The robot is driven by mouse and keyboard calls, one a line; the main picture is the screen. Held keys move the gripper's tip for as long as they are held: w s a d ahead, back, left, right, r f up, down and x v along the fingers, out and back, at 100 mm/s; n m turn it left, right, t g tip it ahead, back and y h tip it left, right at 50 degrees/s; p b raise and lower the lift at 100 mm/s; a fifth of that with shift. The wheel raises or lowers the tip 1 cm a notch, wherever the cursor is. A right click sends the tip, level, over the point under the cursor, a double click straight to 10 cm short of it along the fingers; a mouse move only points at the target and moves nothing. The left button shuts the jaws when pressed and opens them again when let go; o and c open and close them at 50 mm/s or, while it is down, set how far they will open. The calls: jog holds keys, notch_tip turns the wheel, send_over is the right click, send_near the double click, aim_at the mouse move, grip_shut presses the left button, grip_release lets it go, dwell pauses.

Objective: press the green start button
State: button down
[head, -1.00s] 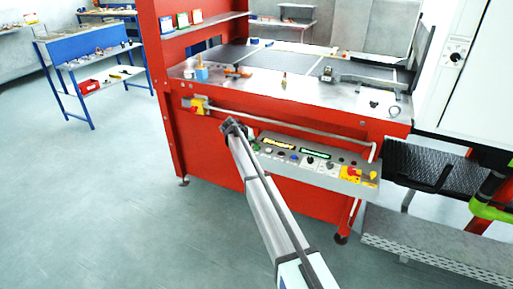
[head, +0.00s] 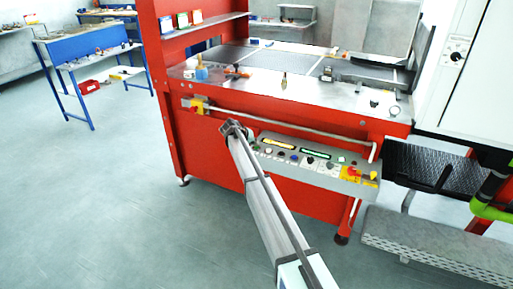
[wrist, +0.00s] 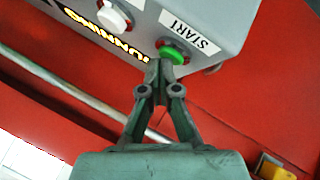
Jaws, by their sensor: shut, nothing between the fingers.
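The green start button (wrist: 174,53) is on the grey control panel (wrist: 222,22), beside a white START label (wrist: 188,30), in the wrist view. My gripper (wrist: 159,70) is shut and empty. Its fingertips overlap the button's lower left edge in the wrist view; I cannot tell whether they press it. An amber lit display (wrist: 128,47) beside the button appears to read RUNNING. In the head view my gripper (head: 230,128) is at the left end of the panel (head: 345,172) and hides the green button.
A white button (wrist: 112,14) is near the display. A handrail (head: 285,126) runs above the panel on the red machine (head: 265,195). A red and yellow emergency stop (head: 354,171) is at the panel's right end.

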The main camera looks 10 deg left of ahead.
dwell(0.6)
jog(key=shift+r, duration=0.85)
jog(key=shift+r+p, duration=0.85)
jog(key=shift+r, duration=1.65)
